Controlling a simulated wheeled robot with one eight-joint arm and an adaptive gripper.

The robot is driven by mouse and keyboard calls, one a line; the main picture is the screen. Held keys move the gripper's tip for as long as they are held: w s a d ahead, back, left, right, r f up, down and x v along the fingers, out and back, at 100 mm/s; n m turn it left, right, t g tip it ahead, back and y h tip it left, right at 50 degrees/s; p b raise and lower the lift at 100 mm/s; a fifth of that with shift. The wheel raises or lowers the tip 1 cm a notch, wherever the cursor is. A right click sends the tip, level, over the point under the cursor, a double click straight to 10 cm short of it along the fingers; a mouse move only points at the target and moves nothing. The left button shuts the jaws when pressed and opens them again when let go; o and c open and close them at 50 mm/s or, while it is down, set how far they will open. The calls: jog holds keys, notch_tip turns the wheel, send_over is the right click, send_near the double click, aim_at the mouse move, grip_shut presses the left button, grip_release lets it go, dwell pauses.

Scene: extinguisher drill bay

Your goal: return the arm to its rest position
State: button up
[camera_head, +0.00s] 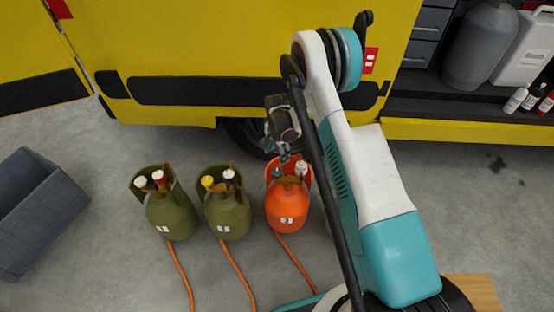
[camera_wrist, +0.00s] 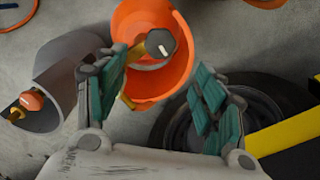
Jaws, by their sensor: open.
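My gripper (camera_head: 284,152) hangs at the end of my folded-over arm, just above and behind the orange cylinder (camera_head: 287,207) in the head view. In the wrist view my gripper (camera_wrist: 161,64) has its two green-padded fingers spread apart with nothing held between them. An orange collar (camera_wrist: 180,80) with a dark hexagonal knob (camera_wrist: 160,43) and a yellowish valve part shows beyond and between the fingers. I cannot tell how much height lies between the fingertips and the knob. My arm hides part of the area right of the orange cylinder.
Two olive cylinders (camera_head: 170,212) (camera_head: 228,210) stand left of the orange one; orange hoses run forward from all three. A yellow vehicle (camera_head: 200,45) closes off the back, with shelves of bottles (camera_head: 515,100) at right. A grey crate (camera_head: 38,215) stands far left.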

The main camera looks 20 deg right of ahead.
jog(key=shift+r, duration=0.4)
jog(key=s+r+n+t, duration=0.25)
jog(key=s+r, duration=0.25)
jog(key=r, duration=1.1)
jog(key=s+r+n+t, duration=0.1)
jog(key=s+r+n, duration=0.25)
jog(key=r, duration=1.35)
jog(key=s+r+n+t, duration=0.25)
jog(key=s+r, duration=0.55)
jog(key=s, duration=0.5)
jog(key=s+n+t, duration=0.1)
jog(key=s+n, duration=0.3)
jog(key=s, duration=0.9)
jog(key=shift+r, duration=0.2)
